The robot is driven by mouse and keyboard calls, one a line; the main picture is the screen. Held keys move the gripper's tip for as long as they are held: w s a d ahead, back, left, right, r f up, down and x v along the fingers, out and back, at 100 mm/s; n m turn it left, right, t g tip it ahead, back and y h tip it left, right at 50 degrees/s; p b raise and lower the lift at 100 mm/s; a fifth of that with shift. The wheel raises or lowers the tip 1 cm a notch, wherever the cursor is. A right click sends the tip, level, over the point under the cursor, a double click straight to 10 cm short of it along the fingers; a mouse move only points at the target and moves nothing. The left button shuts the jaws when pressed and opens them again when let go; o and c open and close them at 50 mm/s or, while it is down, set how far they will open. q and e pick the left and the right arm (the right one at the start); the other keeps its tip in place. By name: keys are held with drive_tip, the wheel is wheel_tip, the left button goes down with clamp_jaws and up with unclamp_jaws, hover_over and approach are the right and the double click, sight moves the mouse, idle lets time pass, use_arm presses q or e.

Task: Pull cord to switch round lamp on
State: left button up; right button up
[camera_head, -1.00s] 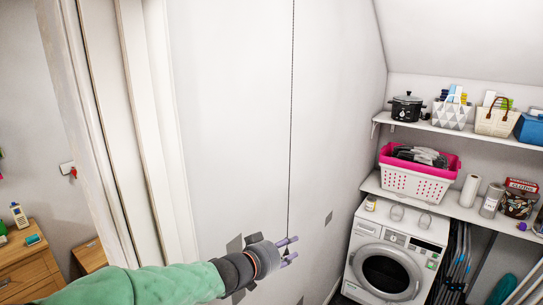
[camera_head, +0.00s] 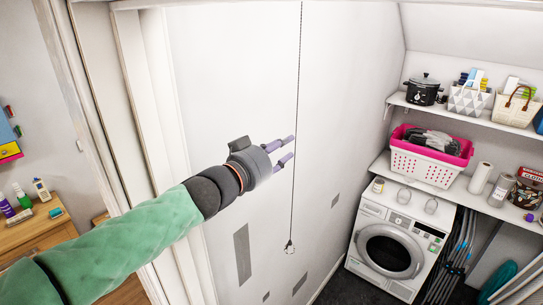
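The pull cord (camera_head: 298,110) is a thin dark line hanging from the top edge of the view down in front of the white wall. It ends in a small knob or ring (camera_head: 290,248). My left gripper (camera_head: 289,148) is raised at mid-height of the cord, with its two purple fingers spread and pointing right. Its fingertips are right at the cord's line in the picture; whether they touch it I cannot tell. The fingers are open with nothing held between them. The round lamp is not in view. My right gripper is not in view.
A washing machine (camera_head: 391,246) stands at the right under a shelf with a pink and white laundry basket (camera_head: 422,166). A higher shelf holds a slow cooker (camera_head: 424,89). A door frame (camera_head: 117,110) and a wooden dresser (camera_head: 30,235) are at the left. Wall space around the cord is clear.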

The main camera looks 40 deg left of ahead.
use_arm(q)
drive_tip(key=w, duration=0.6)
drive_tip(key=shift+w+d+b, duration=0.25)
drive_tip(key=shift+d+b, duration=0.05)
drive_tip(key=shift+b, duration=0.15)
clamp_jaws()
drive_tip(key=shift+f, duration=0.1)
drive_tip(key=shift+f+b, duration=0.9)
drive_tip(key=shift+f, duration=0.2)
drive_tip(key=shift+c, duration=0.2)
unclamp_jaws()
drive_tip(key=shift+r, duration=0.15)
drive_tip(key=shift+s, duration=0.2)
drive_tip(key=s, duration=1.1)
drive_tip(key=shift+s+a, duration=0.35)
drive_tip(key=shift+a, duration=0.1)
